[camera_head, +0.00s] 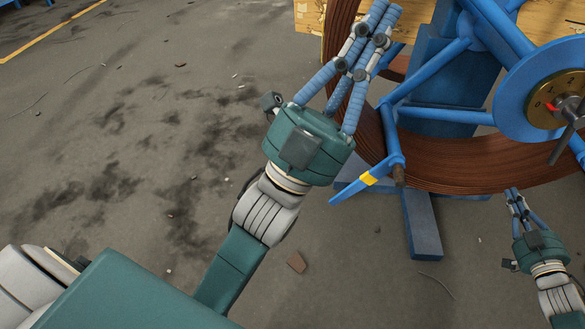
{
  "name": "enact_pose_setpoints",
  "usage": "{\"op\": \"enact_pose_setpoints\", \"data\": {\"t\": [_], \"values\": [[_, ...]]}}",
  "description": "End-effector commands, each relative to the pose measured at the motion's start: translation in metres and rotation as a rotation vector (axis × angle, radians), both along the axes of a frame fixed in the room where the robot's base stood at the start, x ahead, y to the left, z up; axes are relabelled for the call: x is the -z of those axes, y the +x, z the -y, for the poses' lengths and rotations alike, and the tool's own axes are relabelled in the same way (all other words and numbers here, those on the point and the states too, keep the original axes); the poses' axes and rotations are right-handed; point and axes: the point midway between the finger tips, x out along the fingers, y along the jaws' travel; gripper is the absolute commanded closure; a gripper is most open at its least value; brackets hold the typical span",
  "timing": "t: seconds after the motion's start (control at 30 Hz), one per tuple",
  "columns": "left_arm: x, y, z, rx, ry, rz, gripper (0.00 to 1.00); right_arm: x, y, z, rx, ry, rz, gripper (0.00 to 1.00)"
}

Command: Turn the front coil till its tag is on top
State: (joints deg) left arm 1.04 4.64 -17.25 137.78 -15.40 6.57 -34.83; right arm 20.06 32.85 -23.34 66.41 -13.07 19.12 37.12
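The front coil is a reddish-brown wound ring (450,178) on a blue spool frame at the right, cut off by the picture's edge. A yellow band (369,179) marks a blue bar at the ring's lower left; I cannot tell whether it is the tag. My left gripper (384,12) reaches up across the ring's left side, its fingertips close together in the picture. Whether it touches the coil is unclear. My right gripper (513,191) is below the ring, its fingertips at or near the lower edge. The finger gaps of both are hard to see.
A blue hub with a brass disc (546,100) and a red mark is at the far right. A blue stand foot (422,225) reaches down to the floor. A wooden panel (309,16) is behind. The stained floor at left is mostly open, with small debris.

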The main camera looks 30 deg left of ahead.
Motion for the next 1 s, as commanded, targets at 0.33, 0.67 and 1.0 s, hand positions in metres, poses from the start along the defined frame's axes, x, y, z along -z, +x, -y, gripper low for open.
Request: {"op": "enact_pose_setpoints", "data": {"t": [0.33, 0.67, 1.0], "values": [[0.124, 0.064, -0.008, -0.419, 0.405, -0.276, 1.00, 0.000, 0.000, 0.000, 0.000, 0.000, 0.000, 1.00], [0.251, 0.082, -0.040, -0.721, 0.884, -0.499, 1.00, 0.000, 0.000, 0.000, 0.000, 0.000, 0.000, 1.00], [0.370, 0.057, -0.091, -0.911, 1.441, -0.681, 1.00, 0.000, 0.000, 0.000, 0.000, 0.000, 0.000, 1.00]]}}
